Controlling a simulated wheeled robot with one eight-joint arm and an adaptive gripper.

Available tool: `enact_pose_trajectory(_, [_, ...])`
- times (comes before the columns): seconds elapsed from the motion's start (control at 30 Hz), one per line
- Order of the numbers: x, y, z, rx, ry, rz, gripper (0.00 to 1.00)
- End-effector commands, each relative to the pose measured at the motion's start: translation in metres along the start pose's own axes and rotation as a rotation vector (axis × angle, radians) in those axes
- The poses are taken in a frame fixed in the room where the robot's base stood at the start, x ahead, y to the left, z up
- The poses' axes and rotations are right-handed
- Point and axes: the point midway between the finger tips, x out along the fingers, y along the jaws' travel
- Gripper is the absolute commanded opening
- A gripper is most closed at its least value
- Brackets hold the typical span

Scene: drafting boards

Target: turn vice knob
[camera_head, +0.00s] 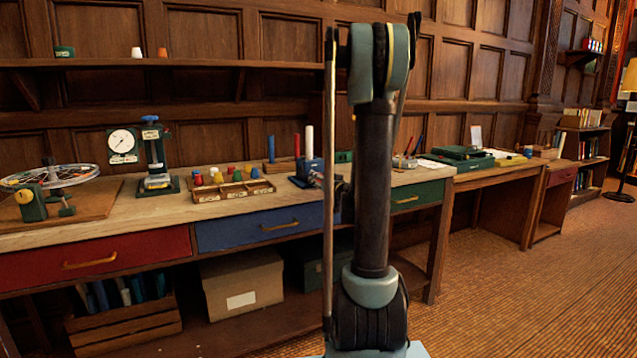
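A small blue body (309,171) that looks like a bench vice sits at the back of the workbench, just left of my upright arm. My arm covers its right side, and I cannot make out a knob on it. A green press-like stand (156,165) with a blue top knob (150,119) stands further left. My gripper cannot be made out; my arm rises through the middle of the view.
The wooden workbench (110,215) runs along the panelled wall with red, blue and green drawers. A green case (463,155) lies on the right bench. The carpet at right is clear.

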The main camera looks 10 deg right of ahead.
Motion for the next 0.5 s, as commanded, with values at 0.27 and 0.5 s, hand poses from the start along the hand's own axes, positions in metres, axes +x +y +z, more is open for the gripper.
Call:
enact_pose_trajectory(0.27, [-0.0002,0.0013,0.0001,0.216,0.000,0.001,0.14])
enact_pose_trajectory(0.5, [-0.0003,0.0024,0.0003,0.445,0.001,0.002,0.14])
